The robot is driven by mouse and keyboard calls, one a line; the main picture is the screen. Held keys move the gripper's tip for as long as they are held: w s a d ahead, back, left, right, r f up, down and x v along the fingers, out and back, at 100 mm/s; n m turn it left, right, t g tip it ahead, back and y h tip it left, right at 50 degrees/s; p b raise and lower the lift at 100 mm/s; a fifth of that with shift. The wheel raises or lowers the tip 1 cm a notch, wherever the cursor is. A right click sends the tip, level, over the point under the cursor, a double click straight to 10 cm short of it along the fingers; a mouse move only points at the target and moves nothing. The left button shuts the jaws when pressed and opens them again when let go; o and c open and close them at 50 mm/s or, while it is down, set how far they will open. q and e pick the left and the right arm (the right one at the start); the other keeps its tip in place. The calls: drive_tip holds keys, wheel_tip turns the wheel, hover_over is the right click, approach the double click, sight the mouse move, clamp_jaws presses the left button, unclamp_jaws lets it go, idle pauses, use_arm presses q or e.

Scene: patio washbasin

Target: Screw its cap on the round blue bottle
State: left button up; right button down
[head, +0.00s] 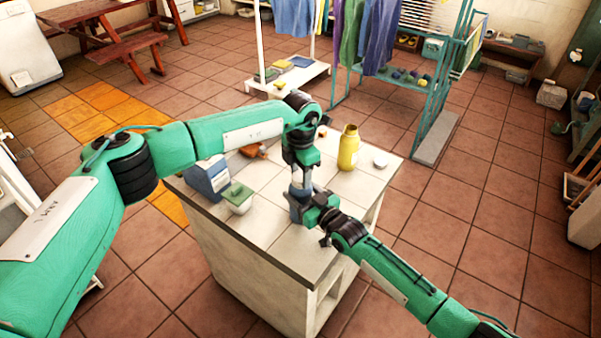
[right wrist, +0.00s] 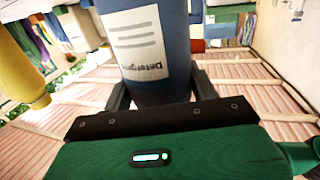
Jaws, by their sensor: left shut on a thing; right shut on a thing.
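The round blue bottle (head: 296,209) stands near the front right of the white tiled counter. In the right wrist view the bottle (right wrist: 160,50) fills the jaws, its white detergent label facing the camera. My right gripper (head: 310,212) is shut on the bottle from the right. My left gripper (head: 300,188) points straight down right above the bottle and is shut. Its fingers hide the cap and the bottle's mouth, so I cannot tell whether cap and neck touch.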

use_arm(q)
drive_tip(key=m, duration=0.4)
drive_tip(key=shift+m, duration=0.3)
drive_tip(key=o, duration=1.2)
wheel_tip(320, 180, up, 12)
use_arm(e)
drive_tip(key=shift+c, duration=1.6)
unclamp_jaws()
